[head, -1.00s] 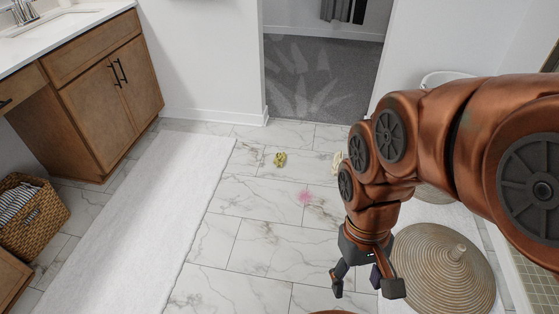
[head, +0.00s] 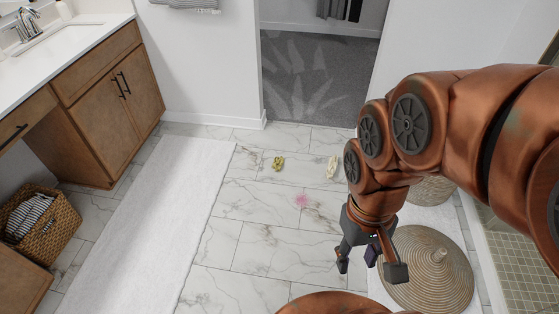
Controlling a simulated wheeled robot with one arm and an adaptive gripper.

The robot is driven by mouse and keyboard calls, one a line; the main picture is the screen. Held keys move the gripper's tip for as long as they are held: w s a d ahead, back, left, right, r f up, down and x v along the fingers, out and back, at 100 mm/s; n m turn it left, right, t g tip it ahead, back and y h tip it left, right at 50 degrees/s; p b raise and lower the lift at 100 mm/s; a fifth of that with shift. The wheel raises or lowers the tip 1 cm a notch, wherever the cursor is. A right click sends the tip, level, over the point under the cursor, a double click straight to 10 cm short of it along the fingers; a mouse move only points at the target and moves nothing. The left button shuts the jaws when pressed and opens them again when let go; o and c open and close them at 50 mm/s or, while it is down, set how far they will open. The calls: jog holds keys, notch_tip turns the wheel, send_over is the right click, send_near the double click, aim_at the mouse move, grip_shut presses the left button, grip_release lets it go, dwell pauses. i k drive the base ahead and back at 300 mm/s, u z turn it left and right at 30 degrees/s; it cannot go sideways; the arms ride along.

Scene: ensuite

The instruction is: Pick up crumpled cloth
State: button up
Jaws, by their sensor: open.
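Two small crumpled pieces lie on the marble tile floor, and I cannot tell for sure which is the cloth. One is a yellow crumpled piece (head: 278,163) near the middle of the head view. The other is a pale cream crumpled piece (head: 332,167) to its right, close to the left edge of my arm in the picture. My gripper (head: 369,267) points down with its fingers apart and empty. It appears lower in the picture than both pieces, to their right, and touches neither.
A white runner (head: 160,220) lies left, by a wooden vanity (head: 110,90) and wicker basket (head: 45,232). A round woven lid-like object (head: 428,290) is beside my gripper at right. The tiles between are clear.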

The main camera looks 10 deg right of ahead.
aim_at(278, 162)
jog(key=u, duration=0.4)
jog(key=i, duration=2.35)
jog(key=u, duration=0.15)
